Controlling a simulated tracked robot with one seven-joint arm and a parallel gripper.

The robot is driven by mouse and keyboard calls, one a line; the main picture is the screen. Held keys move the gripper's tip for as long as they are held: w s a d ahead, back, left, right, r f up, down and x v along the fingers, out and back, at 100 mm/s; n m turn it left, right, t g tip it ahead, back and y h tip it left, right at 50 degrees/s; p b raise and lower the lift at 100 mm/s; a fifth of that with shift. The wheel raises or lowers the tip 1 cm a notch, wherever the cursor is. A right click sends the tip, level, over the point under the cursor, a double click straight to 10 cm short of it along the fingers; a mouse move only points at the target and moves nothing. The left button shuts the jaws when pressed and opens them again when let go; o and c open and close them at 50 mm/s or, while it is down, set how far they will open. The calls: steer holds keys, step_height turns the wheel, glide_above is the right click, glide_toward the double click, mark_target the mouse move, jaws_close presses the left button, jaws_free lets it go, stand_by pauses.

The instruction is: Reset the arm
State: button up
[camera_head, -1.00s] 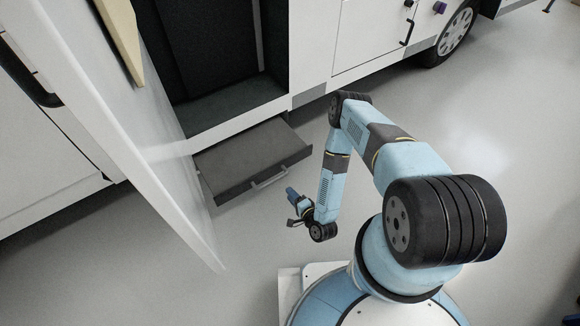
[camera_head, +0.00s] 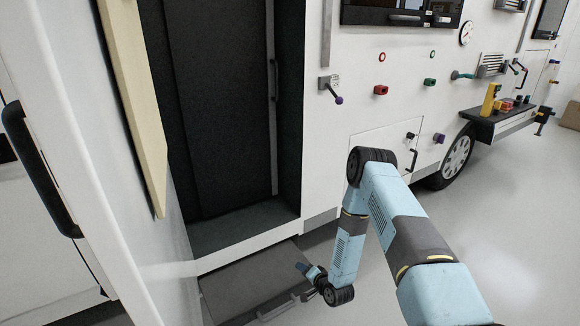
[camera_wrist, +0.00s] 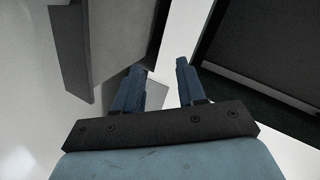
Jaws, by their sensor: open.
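My gripper (camera_head: 304,268) is at the end of my blue and black arm, low by the motorhome's doorway. It appears over the right part of the grey pull-out step (camera_head: 243,278) in the head view; I cannot tell the gap. In the wrist view my gripper (camera_wrist: 157,72) has its two blue fingers apart, with nothing held between them. A grey slab (camera_wrist: 108,45), likely the step, lies to the left of the fingers there.
The open white door (camera_head: 165,240) stands left of the doorway. The motorhome's side wall (camera_head: 385,70) carries knobs, a hatch (camera_head: 375,140) and a small shelf (camera_head: 497,118). Clear grey floor (camera_head: 500,215) lies to the right.

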steer(key=w+d+r+n+g+h, duration=0.1)
steer(key=w+d+r, duration=0.2)
steer(key=r, duration=0.7)
steer(key=w+d+r+n+h, duration=0.2)
steer(key=w+r, duration=0.1)
steer(key=r, duration=0.7)
steer(key=w+d+r+n+g+h, duration=0.1)
steer(key=w+d+r, duration=0.2)
steer(key=r, duration=0.7)
steer(key=s+d+r+h, duration=0.1)
steer(key=s+d+r, duration=0.1)
steer(key=r, duration=0.4)
steer(key=s+d+r+h, duration=0.1)
steer(key=s+d+r, duration=0.1)
steer(key=r, duration=0.5)
steer(key=s+d+r+n+g+h, duration=0.1)
steer(key=s+d+r, duration=0.1)
steer(key=s+r, duration=0.6)
steer(key=s+d+r+g+h, duration=0.1)
steer(key=s+d+r, duration=0.2)
steer(key=s+r, duration=0.8)
steer(key=s, duration=0.8)
steer(key=s+r+n+g, duration=0.1)
steer(key=s+r, duration=0.2)
steer(key=s, duration=0.9)
steer(key=shift+d+r+g+y, duration=0.3)
steer(key=shift+d+r, duration=0.05)
steer(key=shift+d, duration=0.1)
